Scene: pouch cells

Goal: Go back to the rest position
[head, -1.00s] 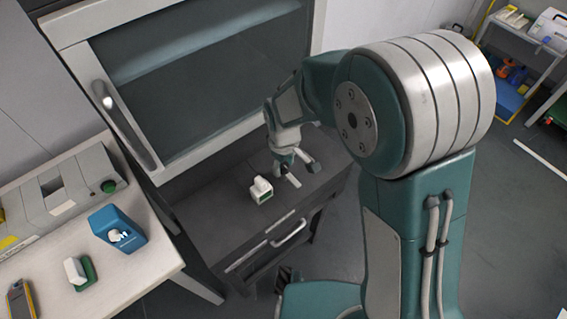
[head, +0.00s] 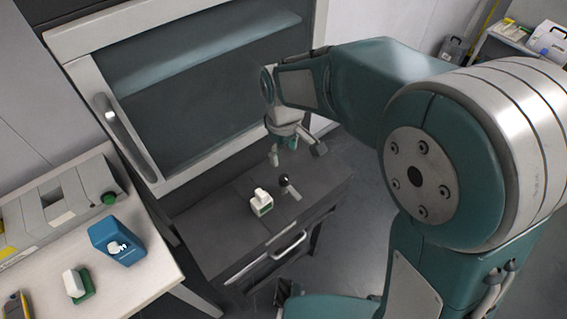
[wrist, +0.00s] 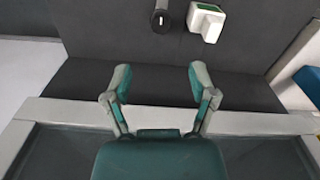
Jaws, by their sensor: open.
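My gripper (head: 284,160) hangs above the dark cabinet top (head: 235,221) in the head view, near the glazed front of the tall cabinet (head: 200,80). In the wrist view my gripper (wrist: 158,85) has its two fingers spread apart with nothing between them. A small white and green device (head: 262,203) stands on the cabinet top, below and left of the gripper. It also shows at the top of the wrist view (wrist: 207,22). A small dark-headed object (head: 288,186) is beside it, also seen in the wrist view (wrist: 162,18). The gripper is apart from both.
A white bench (head: 130,285) at left holds a blue device (head: 117,242), a white and green block (head: 77,285) and a grey machine (head: 60,205). A drawer handle (head: 287,246) sticks out from the cabinet front. Open floor lies right of the cabinet.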

